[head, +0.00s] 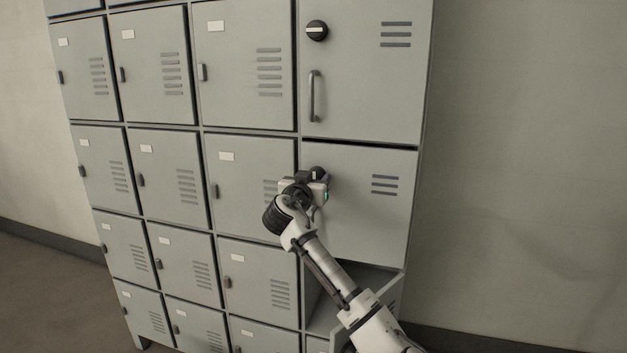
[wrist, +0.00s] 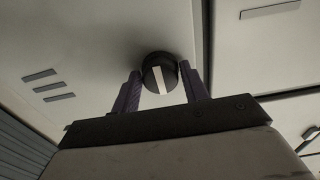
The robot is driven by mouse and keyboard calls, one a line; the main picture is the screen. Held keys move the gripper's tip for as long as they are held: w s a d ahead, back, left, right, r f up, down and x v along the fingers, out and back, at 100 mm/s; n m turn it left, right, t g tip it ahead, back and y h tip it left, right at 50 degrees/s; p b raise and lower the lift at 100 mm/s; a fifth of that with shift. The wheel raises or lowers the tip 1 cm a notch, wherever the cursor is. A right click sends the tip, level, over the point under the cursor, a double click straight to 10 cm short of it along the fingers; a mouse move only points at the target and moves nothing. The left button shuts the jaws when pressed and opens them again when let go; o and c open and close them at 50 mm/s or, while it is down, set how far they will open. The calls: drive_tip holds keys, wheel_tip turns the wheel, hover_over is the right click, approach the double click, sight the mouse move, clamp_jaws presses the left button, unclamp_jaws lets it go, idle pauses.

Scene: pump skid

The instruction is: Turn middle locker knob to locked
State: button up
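The middle locker (head: 365,215) in the right column has a shut door with vents at its upper right. Its round black knob (head: 317,171) is mostly hidden behind my gripper (head: 316,182) in the head view. In the wrist view the knob (wrist: 159,73) shows between the two dark fingers of my gripper (wrist: 160,72), with a fingertip close against each side. I read the fingers as shut on it. The knob's white bar runs across the direction of the door's vents (wrist: 47,86), so it stands about upright on the door.
The locker above has a black knob (head: 317,30) with its white bar level, and a vertical handle (head: 315,96). Below the middle locker, a compartment (head: 362,284) appears open, partly behind my arm. Smaller lockers (head: 168,175) fill the left. Bare wall (head: 530,150) lies right.

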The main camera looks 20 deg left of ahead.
drive_tip(key=c, duration=0.5)
drive_tip(key=shift+f+n+b, duration=0.15)
drive_tip(key=shift+n+b, duration=0.15)
drive_tip(key=shift+a+n+b, duration=0.1)
drive_tip(key=shift+n+b, duration=0.35)
drive_tip(key=shift+n, duration=0.45)
drive_tip(key=n, duration=0.2)
drive_tip(key=shift+r+n, duration=0.2)
drive_tip(key=shift+n, duration=0.1)
drive_tip(key=n+p, duration=0.1)
drive_tip(key=n, duration=0.1)
drive_tip(key=shift+n+p, duration=0.35)
drive_tip(key=shift+n, duration=0.05)
drive_tip(key=n+p, duration=0.2)
drive_tip(key=n, duration=0.3)
drive_tip(key=shift+p, duration=0.3)
drive_tip(key=n+p, duration=0.2)
drive_tip(key=n, duration=0.3)
